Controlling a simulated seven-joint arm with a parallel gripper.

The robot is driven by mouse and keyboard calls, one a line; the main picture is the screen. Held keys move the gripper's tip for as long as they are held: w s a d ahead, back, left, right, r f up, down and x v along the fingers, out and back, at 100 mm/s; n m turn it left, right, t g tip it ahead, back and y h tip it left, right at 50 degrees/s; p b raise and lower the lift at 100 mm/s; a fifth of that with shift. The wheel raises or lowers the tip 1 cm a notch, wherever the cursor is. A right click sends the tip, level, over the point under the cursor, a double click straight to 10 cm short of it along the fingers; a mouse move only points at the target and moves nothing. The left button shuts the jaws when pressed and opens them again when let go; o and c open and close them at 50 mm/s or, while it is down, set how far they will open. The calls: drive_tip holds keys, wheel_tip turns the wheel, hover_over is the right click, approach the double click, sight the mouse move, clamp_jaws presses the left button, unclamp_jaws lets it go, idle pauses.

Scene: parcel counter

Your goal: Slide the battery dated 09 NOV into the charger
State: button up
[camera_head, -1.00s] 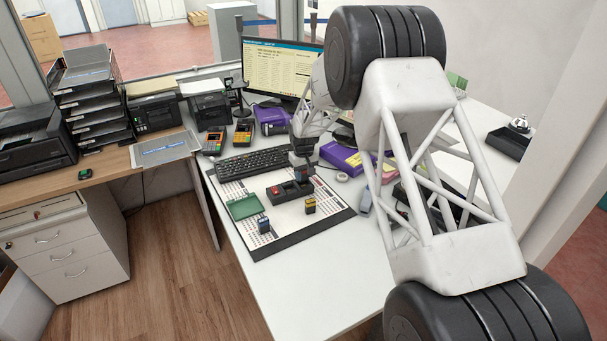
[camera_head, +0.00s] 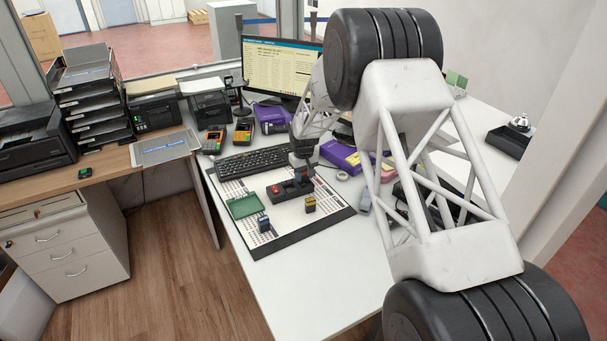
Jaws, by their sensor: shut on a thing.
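The charger (camera_head: 289,193) is a dark block on the printed desk mat, with a reddish patch at its left end. My gripper (camera_head: 302,166) is above the charger's right part, pointing down and shut on a dark battery (camera_head: 301,178). The battery's lower end is at the charger; I cannot tell how deep it sits in a bay. Its date is too small to read. A dark battery with a blue top (camera_head: 264,224) and a dark one with a yellow band (camera_head: 310,205) stand on the mat in front. Their dates are unreadable too.
A green tray (camera_head: 243,207) lies left of the charger. A keyboard (camera_head: 254,160) is behind it, and a purple box (camera_head: 340,156) stands behind to the right. A small grey object (camera_head: 365,201) lies right of the mat. The white desk front (camera_head: 310,280) is clear.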

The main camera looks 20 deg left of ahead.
drive_tip(key=shift+f, duration=0.55)
drive_tip(key=o, duration=1)
drive_tip(key=shift+o, duration=0.2)
drive_tip(key=shift+f, duration=0.1)
drive_tip(key=shift+r, duration=0.2)
drive_tip(key=shift+r, duration=3.75)
